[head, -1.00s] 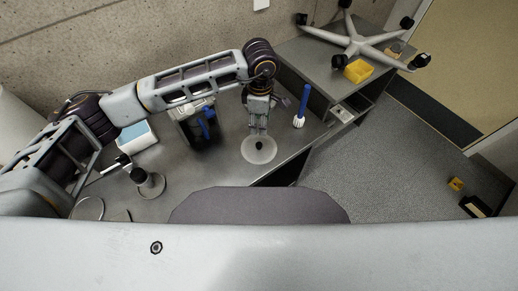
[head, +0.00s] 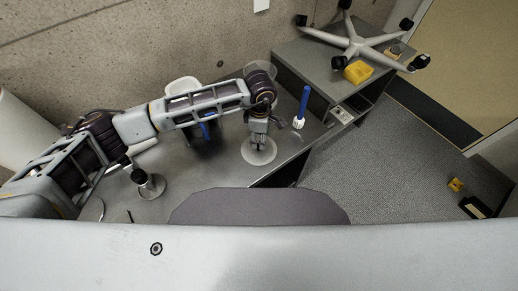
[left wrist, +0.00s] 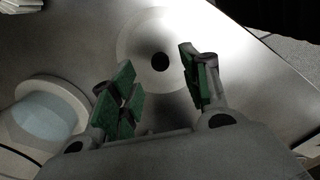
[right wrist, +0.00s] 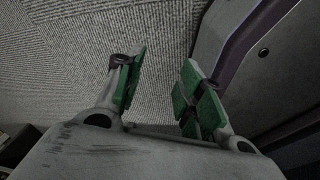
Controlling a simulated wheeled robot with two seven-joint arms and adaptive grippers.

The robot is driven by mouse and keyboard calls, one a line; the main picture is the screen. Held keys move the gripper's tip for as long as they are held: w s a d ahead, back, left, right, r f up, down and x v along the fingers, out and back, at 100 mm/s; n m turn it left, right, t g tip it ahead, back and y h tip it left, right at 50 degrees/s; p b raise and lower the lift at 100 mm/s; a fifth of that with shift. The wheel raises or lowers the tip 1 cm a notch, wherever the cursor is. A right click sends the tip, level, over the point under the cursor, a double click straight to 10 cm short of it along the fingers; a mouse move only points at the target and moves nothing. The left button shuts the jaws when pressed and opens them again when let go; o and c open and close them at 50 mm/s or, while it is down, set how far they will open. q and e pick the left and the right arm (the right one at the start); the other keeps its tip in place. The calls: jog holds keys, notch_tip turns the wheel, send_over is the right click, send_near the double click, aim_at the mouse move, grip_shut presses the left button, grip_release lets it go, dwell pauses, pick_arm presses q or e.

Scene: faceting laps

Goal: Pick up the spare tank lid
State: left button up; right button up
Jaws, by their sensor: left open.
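The lid (head: 262,158) is a pale round disc with a black centre knob, lying flat on the grey bench. It also shows in the left wrist view (left wrist: 135,60), with its black knob clear. My left gripper (head: 258,146) is right above the lid and partly covers it in the head view. In the left wrist view my left gripper (left wrist: 157,72) is open, with the knob between its fingertips in the picture. Contact cannot be made out. My right gripper (right wrist: 163,65) is open and empty in the right wrist view, over grey floor.
A round metal piece with a black knob (head: 150,184) stands at the left. A yellow bin (head: 358,72) and an upturned chair base (head: 357,43) rest on the right-hand cabinet.

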pick_arm(q)
jog(key=shift+f, duration=0.25)
jog(key=shift+f, duration=0.1)
pick_arm(e)
jog(key=shift+w, duration=0.1)
pick_arm(q)
jog(key=shift+f, duration=0.6)
jog(key=shift+a+f+p, duration=0.15)
jog(key=shift+f+p, duration=0.15)
jog(key=shift+f, duration=1.55)
pick_arm(e)
jog(key=shift+s+d+r, duration=0.15)
jog(key=shift+s+d, duration=0.5)
jog(key=shift+s, duration=0.05)
jog(key=shift+w, duration=0.1)
jog(key=shift+a, duration=0.25)
pick_arm(q)
jog(key=c, duration=0.6)
grip_shut()
pick_arm(e)
jog(key=shift+a, duration=0.35)
